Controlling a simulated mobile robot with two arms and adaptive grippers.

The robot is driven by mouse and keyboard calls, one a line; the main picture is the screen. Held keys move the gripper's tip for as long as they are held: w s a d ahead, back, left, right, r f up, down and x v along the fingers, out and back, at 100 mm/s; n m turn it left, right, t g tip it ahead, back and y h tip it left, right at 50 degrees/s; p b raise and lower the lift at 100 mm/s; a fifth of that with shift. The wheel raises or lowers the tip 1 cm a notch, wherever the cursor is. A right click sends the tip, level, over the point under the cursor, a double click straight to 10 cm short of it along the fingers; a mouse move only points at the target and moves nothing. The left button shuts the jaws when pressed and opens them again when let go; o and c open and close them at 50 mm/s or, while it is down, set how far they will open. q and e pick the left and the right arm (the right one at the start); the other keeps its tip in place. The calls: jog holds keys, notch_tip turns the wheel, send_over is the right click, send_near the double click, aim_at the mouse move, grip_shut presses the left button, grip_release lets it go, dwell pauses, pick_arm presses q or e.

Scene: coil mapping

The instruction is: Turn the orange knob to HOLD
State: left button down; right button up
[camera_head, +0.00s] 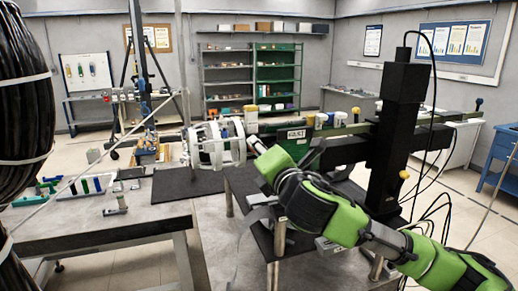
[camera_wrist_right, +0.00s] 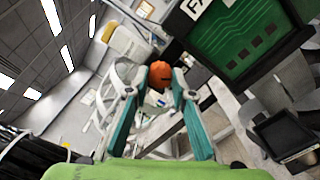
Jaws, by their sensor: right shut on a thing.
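The orange knob (camera_wrist_right: 160,73) shows in the right wrist view, between the tips of my right gripper's two teal fingers (camera_wrist_right: 158,88). The fingers close on its sides. In the head view my green right arm reaches in from the right, and its gripper end (camera_head: 257,146) is beside the white cage-like coil frame (camera_head: 215,146). The knob cannot be made out there. No HOLD mark is readable in either view, so the knob's setting cannot be told. My left gripper is not in view.
A green panel (camera_wrist_right: 245,40) is close at upper right in the wrist view. A black post (camera_head: 397,130) with hanging cables stands right of the coil frame. A workbench (camera_head: 100,225) with small parts is at left. Thick black cables (camera_head: 22,120) fill the left edge.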

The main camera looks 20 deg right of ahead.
jog(key=shift+n, duration=1.1)
jog(key=shift+f, duration=0.1)
jog(key=o, duration=0.8)
jog(key=shift+o, duration=0.2)
jog(key=shift+s, duration=0.15)
jog(key=s, duration=1.1)
jog(key=shift+s+d, duration=0.2)
jog(key=shift+s, duration=0.15)
